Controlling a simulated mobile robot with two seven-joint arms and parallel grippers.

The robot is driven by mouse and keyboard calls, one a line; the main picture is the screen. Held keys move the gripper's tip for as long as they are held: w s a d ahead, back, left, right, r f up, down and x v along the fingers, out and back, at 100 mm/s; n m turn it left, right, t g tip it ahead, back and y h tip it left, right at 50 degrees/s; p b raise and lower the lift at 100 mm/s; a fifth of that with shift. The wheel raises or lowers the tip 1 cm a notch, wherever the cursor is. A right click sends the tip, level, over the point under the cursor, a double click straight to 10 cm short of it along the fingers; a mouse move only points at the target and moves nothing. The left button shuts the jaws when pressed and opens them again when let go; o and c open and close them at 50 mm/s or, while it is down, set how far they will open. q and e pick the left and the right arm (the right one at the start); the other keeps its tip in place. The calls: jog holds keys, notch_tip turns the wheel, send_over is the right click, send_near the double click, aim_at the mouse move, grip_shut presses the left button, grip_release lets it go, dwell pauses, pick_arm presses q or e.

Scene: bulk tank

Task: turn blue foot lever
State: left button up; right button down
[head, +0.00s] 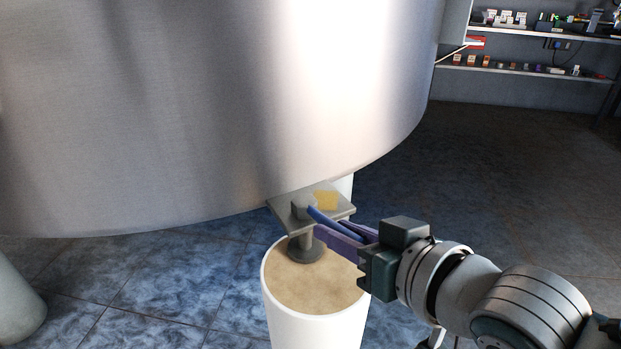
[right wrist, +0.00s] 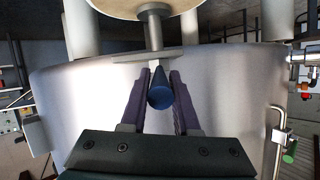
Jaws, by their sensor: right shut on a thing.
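The blue foot lever (head: 324,220) sticks out from a grey fitting under the big steel tank, above a round tan-topped white leg. In the right wrist view the lever (right wrist: 160,92) points toward the camera, its round end between the two purple fingers. My right gripper (head: 340,238) comes in from the right and is shut on the lever; it also shows in the right wrist view (right wrist: 160,100). The fingers hide part of the lever in the head view. My left gripper is not in view.
The steel tank (head: 200,100) fills the upper left and overhangs the lever. The white leg (head: 316,325) stands below the gripper. Another leg (head: 15,305) is at the far left. Shelves (head: 530,70) stand at the back right. The floor on the right is clear.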

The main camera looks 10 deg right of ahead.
jog(key=c, duration=0.6)
grip_release()
jog(key=shift+c, duration=0.2)
jog(key=shift+r, duration=0.1)
jog(key=shift+s+d+r+p, duration=0.2)
jog(key=shift+s+p, duration=0.15)
jog(key=shift+p, duration=0.1)
jog(key=p+v, duration=0.4)
jog(key=v, duration=0.5)
jog(key=shift+f, duration=0.15)
